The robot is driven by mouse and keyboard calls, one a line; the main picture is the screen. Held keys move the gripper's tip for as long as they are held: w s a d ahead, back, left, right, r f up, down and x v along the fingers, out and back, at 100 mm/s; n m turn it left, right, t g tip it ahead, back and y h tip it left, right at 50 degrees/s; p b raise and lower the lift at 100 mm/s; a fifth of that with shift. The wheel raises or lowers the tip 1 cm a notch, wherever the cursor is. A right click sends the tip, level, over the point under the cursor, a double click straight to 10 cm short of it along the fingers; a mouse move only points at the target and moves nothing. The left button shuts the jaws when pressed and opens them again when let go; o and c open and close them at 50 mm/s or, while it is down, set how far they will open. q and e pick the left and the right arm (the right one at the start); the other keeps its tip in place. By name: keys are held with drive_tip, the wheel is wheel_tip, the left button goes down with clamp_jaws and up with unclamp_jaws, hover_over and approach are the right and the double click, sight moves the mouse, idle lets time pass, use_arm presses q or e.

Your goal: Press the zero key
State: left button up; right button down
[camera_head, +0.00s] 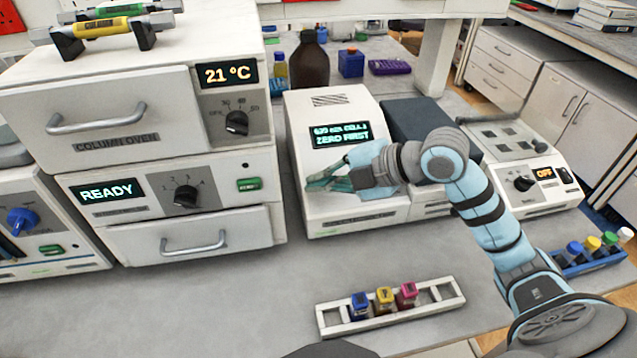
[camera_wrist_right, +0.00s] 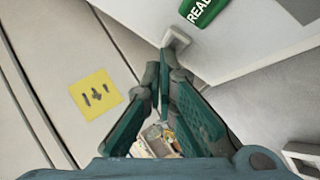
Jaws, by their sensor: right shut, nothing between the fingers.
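The white instrument (camera_head: 360,212) stands in the middle of the bench, its screen (camera_head: 340,135) reading "ZERO FIRST" on the lower line. My right gripper (camera_head: 318,183) is shut and empty, in front of the panel below the screen. Gripper and arm hide the keys there in the head view. In the right wrist view, the shut fingertips (camera_wrist_right: 162,68) are close to a small pale key-like block (camera_wrist_right: 177,39); I see no label on it and cannot tell whether they touch. A green READ key (camera_wrist_right: 206,8) is just above it. My left gripper is not in view.
A white rack (camera_head: 448,304) with blue, yellow and pink-capped vials stands in front on the bench. The column oven (camera_head: 120,90) stands left. An instrument with an OFF display (camera_head: 525,200) and a blue vial rack (camera_head: 590,262) are right.

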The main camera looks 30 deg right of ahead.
drive_tip(key=shift+w+f, duration=0.1)
drive_tip(key=shift+f, duration=0.25)
idle(0.7)
idle(0.3)
drive_tip(key=shift+s+r+p, duration=0.3)
drive_tip(key=shift+r+p, duration=0.3)
drive_tip(key=shift+r, duration=0.15)
drive_tip(key=shift+s+r+p, duration=0.15)
drive_tip(key=shift+r+p, duration=0.5)
drive_tip(key=shift+p, duration=0.05)
drive_tip(key=r+p, duration=0.1)
drive_tip(key=s+r+p, duration=0.1)
drive_tip(key=r+p, duration=0.1)
drive_tip(key=shift+s+a+r, duration=0.15)
drive_tip(key=shift+s+a, duration=0.15)
